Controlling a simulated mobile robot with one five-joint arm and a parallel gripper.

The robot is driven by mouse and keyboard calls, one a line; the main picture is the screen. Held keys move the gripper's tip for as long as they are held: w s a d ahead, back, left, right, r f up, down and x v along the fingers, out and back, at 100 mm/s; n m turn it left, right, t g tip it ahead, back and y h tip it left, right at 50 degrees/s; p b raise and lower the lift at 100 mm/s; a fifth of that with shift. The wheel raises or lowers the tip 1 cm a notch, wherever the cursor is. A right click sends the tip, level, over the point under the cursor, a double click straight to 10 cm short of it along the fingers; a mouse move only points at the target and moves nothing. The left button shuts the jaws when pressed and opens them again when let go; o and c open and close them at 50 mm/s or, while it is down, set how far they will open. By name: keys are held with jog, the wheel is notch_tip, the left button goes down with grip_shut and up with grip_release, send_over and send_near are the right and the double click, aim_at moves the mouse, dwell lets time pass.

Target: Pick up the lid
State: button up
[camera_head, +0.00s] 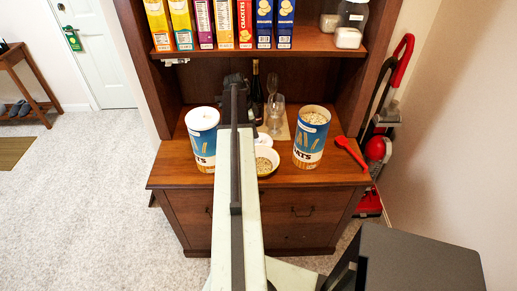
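The left oats canister (203,145) stands on the hutch counter with a white lid (202,117) on its top. The right oats canister (310,140) is open, with oats showing at its top. A flat white round thing (263,139) lies on the counter between them, partly hidden by my arm; it may be a loose lid. My arm reaches forward over the counter. My gripper (236,82) is a dark shape at its far end, near the back of the hutch. Its fingers are too small and hidden to tell their opening.
A bowl of oats (267,161) sits near the counter's front, partly behind my arm. A dark bottle (256,90) and glasses (276,112) stand behind. A red spoon (350,152) lies at the right. A shelf of boxes (223,22) overhangs the counter.

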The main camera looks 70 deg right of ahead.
aim_at(259, 139)
jog(key=b+x, duration=0.5)
jog(key=shift+s+d+f, duration=0.15)
jog(key=shift+d, duration=0.15)
jog(key=shift+r, duration=0.2)
grip_shut()
jog(key=shift+r+p, duration=0.1)
jog(key=shift+p, duration=0.25)
